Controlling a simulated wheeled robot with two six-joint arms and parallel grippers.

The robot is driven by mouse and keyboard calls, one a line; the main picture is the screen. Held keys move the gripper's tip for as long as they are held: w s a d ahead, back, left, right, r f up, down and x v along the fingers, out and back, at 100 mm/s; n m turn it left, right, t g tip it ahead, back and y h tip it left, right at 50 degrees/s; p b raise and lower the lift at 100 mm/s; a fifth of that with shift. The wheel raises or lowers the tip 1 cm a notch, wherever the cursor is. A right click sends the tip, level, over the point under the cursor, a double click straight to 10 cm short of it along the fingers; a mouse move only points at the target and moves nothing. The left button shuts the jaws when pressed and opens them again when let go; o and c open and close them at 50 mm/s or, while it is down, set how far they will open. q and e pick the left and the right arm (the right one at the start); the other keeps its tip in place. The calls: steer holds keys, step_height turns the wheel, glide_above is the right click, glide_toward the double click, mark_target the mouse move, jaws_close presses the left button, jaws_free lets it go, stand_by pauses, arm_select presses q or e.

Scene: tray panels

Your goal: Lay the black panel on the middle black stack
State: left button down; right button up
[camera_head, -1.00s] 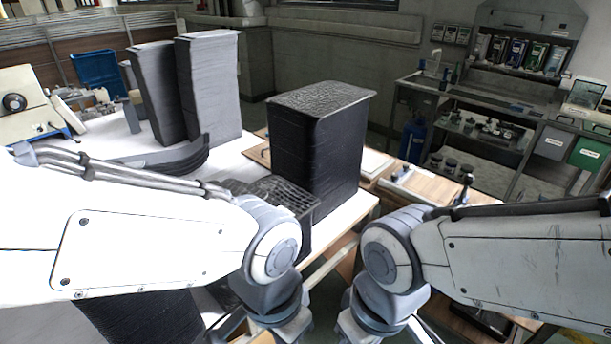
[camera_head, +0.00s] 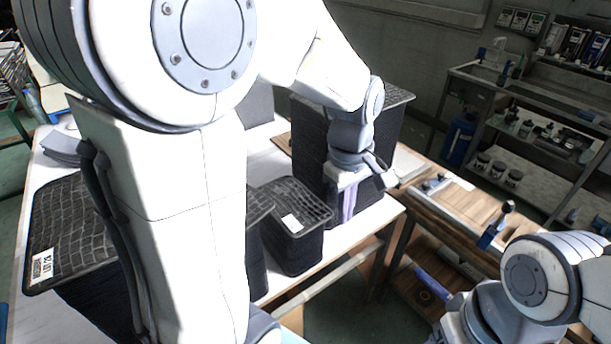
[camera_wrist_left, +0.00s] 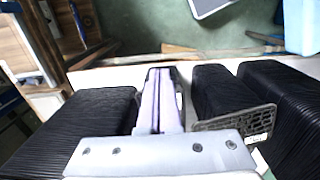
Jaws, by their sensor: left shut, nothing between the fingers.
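Black stacks stand on the white table. The short middle black stack (camera_head: 297,248) has a gridded top panel (camera_head: 290,203) with a white label. In the left wrist view the middle stack (camera_wrist_left: 222,88) lies between two larger ones. I cannot tell a separate loose black panel from the stack tops. The tall black stack (camera_head: 308,140) is behind my left gripper (camera_head: 347,205), which is shut and empty, pointing down. In the left wrist view its fingers (camera_wrist_left: 158,85) sit between the tall stack and the middle stack.
A left black stack (camera_head: 60,225) with a white label is partly hidden by my left arm. Grey panels (camera_head: 62,148) lie at the table's left. A wooden bench (camera_head: 465,205) adjoins on the right. Free floor shows in front of the table.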

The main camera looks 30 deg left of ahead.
arm_select(q)
steer(key=w+a+r+n+p, duration=0.1)
steer(key=w+a+n, duration=0.1)
steer(key=a+n, duration=0.35)
steer(key=w+a+r+n+p, duration=0.1)
steer(key=a+r+n, duration=0.1)
steer(key=a+n, duration=0.4)
steer(key=f, duration=0.3)
steer(key=f+p, duration=0.1)
steer(key=f, duration=0.2)
steer(key=a+f, duration=0.1)
steer(key=f, duration=0.2)
steer(key=shift+w+a+f+p, duration=0.1)
steer(key=shift+f+p, duration=0.25)
steer(key=shift+f, duration=0.05)
steer(key=s+a+p, duration=0.1)
steer(key=a, duration=0.1)
steer(key=shift+s+a+f+p, duration=0.2)
steer(key=shift+s+a+p, duration=0.15)
steer(key=shift+p, duration=0.05)
steer(key=shift+s+a+f, duration=0.15)
steer(key=shift+a, duration=0.15)
steer(key=shift+a, duration=0.1)
